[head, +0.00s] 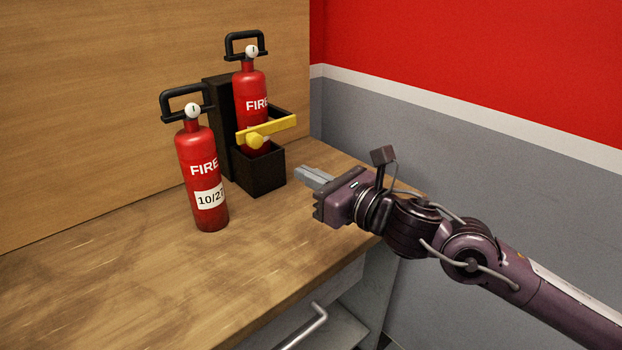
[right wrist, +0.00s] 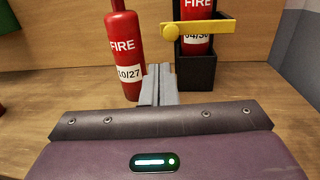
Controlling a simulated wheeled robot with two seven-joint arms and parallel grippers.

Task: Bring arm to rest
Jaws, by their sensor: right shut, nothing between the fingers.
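My right gripper (head: 314,177) reaches in from the right over the wooden counter in the head view. Its fingers are shut together and empty, a little right of the black holder. In the right wrist view the closed fingers (right wrist: 159,84) point toward the extinguishers, with a gap of counter visible beyond them. My left gripper is not in view.
A red fire extinguisher (head: 202,170) labelled 10/27 stands on the counter (head: 130,270). Another extinguisher (head: 249,92) stands in a black holder (head: 262,175) with a yellow bar (head: 272,129) across its front. A drawer handle (head: 302,328) is below the counter edge.

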